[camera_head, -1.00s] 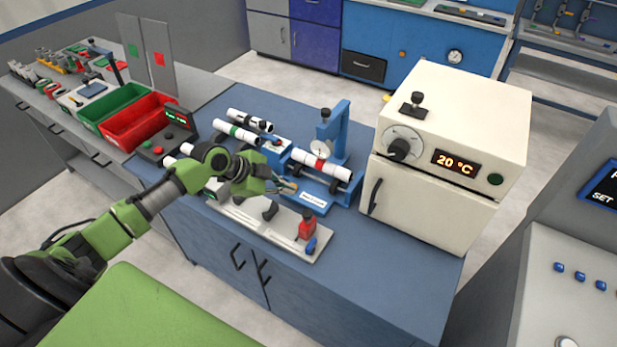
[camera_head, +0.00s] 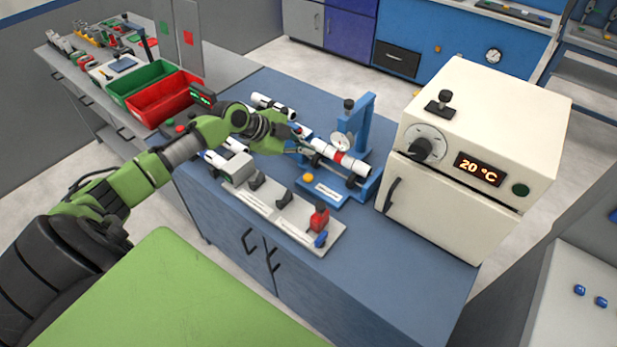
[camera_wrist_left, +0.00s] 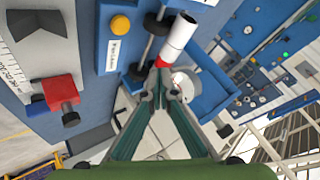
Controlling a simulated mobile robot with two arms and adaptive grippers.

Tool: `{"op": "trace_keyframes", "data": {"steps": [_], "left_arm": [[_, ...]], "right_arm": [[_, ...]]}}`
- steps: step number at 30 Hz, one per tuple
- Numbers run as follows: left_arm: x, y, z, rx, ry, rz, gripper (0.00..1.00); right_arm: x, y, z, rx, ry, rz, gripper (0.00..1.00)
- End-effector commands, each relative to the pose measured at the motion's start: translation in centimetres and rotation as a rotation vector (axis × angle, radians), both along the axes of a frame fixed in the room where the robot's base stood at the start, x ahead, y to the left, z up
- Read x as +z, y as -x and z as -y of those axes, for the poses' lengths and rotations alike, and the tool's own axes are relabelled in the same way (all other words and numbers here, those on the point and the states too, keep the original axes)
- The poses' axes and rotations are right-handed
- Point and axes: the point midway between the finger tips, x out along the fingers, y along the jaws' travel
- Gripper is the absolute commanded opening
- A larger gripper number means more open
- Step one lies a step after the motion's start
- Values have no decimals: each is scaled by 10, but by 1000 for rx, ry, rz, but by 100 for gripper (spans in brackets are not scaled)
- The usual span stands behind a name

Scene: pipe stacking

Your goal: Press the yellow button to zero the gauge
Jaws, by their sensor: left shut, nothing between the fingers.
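The yellow button (camera_head: 308,178) is on the front of the blue gauge stand (camera_head: 367,130). It shows uncovered in the left wrist view (camera_wrist_left: 120,25), up and left of the fingertips. The round white gauge (camera_head: 342,141) hangs on the stand above a white pipe (camera_head: 351,166) with a red band, which lies on the stand's rollers. My left gripper (camera_head: 303,147) is shut and empty, above the pipe's left end and apart from the button. My right gripper is not in view.
A light fixture plate (camera_head: 275,205) with dark V-blocks and a red clamp (camera_head: 319,217) lies in front. A white oven (camera_head: 480,140) stands right of the stand. Red (camera_head: 160,100) and green bins are at the left. White pipes lie behind my gripper.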

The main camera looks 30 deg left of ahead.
Motion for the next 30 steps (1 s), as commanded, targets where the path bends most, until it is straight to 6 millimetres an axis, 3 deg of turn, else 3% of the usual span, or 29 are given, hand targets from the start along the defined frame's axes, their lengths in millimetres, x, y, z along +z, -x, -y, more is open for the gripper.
{"op": "trace_keyframes", "data": {"steps": [15, 30], "left_arm": [[-73, 0, 0, 1, 0, -2, 0], [-79, 0, 0, 1, 0, -2, 0]], "right_arm": [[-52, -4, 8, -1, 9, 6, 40], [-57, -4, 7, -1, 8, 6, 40]]}}
